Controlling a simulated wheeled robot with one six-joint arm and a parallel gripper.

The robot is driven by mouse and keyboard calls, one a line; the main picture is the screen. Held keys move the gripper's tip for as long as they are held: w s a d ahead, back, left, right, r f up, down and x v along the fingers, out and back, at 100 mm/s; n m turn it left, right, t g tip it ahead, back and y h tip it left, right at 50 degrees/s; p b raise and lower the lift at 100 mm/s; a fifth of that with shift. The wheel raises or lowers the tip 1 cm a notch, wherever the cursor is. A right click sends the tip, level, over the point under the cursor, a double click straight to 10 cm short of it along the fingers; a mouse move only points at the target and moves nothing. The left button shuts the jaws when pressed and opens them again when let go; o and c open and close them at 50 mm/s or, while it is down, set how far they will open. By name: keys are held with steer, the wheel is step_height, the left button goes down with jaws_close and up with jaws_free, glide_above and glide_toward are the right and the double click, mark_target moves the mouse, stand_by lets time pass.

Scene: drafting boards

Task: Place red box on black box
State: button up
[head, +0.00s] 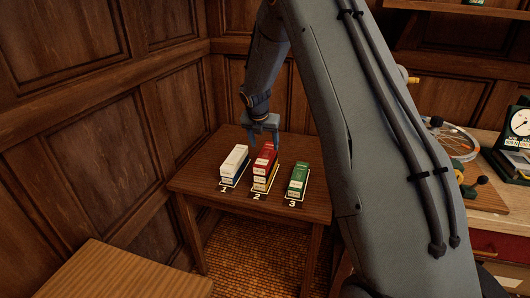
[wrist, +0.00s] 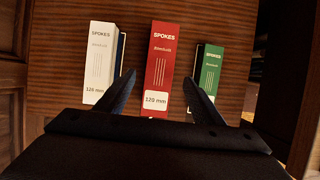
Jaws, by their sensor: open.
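The red box (head: 265,156), marked "SPOKES" and "120 mm", is the top of a stack at spot 2 on the small wooden table. It also shows in the middle of the wrist view (wrist: 160,62). Below it in the head view is a lower layer (head: 262,184) with a pale label and yellowish edge; its body colour is unclear. I cannot make out a black box for certain. My gripper (head: 264,138) is open above the red box, pointing down. In the wrist view its fingers (wrist: 160,88) stand apart on either side of the box's near end.
A white box (head: 233,163) lies at spot 1, left of the stack, and a green box (head: 298,178) at spot 3, right. Dark edges show beside both in the wrist view. The table (head: 200,181) has bare room on its left. Panelled walls stand behind; a cluttered bench (head: 485,196) is right.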

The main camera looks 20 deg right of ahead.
steer(key=v, duration=0.5)
steer(key=s+a+m+g+y, duration=0.1)
steer(key=s+a+m, duration=0.2)
steer(key=s+m, duration=0.6)
steer(key=s+a+m+g+y, duration=0.1)
steer(key=s+a+m, duration=0.2)
steer(key=s+m, duration=0.7)
steer(key=s+a+m, duration=0.2)
steer(key=s+m, duration=0.7)
steer(key=s, duration=0.9)
steer(key=shift+a+m+g+y+b, duration=0.35)
steer(key=shift+a+m+g+y, duration=0.05)
steer(key=shift+r, duration=0.1)
